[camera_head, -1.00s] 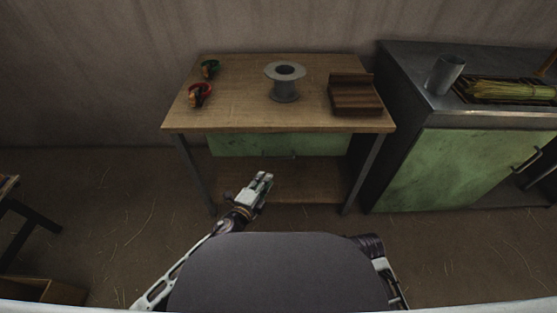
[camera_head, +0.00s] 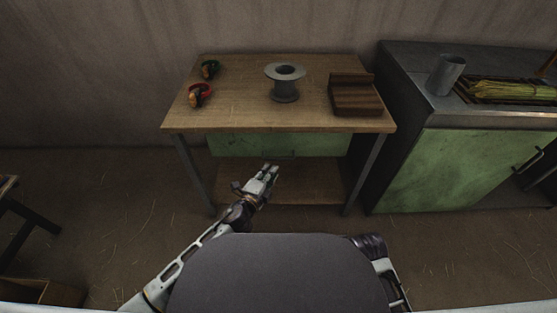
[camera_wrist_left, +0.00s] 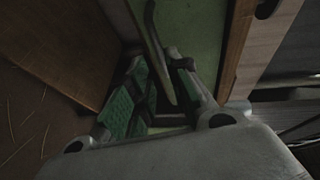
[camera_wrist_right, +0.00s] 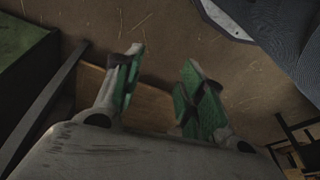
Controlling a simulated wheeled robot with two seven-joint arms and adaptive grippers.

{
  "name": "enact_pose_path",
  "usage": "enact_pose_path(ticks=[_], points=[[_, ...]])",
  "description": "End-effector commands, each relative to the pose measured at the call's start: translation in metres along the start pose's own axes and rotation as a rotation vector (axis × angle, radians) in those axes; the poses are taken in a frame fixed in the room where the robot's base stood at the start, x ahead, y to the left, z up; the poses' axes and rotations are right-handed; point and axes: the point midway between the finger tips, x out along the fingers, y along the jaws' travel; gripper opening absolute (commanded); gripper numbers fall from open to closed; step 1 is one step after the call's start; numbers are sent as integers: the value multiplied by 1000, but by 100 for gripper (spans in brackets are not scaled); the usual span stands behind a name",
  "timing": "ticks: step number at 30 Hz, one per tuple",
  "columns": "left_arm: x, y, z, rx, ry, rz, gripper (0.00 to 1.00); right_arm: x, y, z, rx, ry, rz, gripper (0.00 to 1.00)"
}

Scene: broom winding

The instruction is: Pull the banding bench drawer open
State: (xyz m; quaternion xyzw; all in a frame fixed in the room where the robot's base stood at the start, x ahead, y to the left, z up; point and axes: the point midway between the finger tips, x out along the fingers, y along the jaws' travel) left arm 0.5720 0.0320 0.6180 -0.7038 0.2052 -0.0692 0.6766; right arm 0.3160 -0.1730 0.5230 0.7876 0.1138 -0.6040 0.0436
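The banding bench (camera_head: 230,118) has a wooden top, and its green drawer front (camera_head: 235,144) sits flush under it, shut. The drawer front also shows in the left wrist view (camera_wrist_left: 200,30), with its dark bar handle (camera_wrist_left: 157,45). My left gripper (camera_head: 270,168) is just in front of and below the drawer front. In the left wrist view its green-padded fingers (camera_wrist_left: 163,80) are apart, with the handle's end between them; contact cannot be told. My right gripper (camera_wrist_right: 162,70) is open and empty above the floor; in the head view it is hidden.
On the bench top are a grey spool (camera_head: 285,88), a brown wooden block (camera_head: 354,97), and red (camera_head: 201,90) and green (camera_head: 210,68) rings. A lower shelf (camera_head: 310,188) lies beneath the drawer. A dark cabinet with a green door (camera_head: 440,170) stands close at the right.

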Motion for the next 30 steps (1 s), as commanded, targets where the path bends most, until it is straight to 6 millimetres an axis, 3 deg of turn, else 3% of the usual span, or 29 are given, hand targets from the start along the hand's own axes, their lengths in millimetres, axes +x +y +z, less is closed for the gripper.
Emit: enact_pose_path(ticks=[15,30], points=[[44,0,0,1,0,-1,19,-6,-4,3,-2,10,-7,40],[84,0,0,-1,0,-1,19,-22,-5,-7,-8,47,-12,40]])
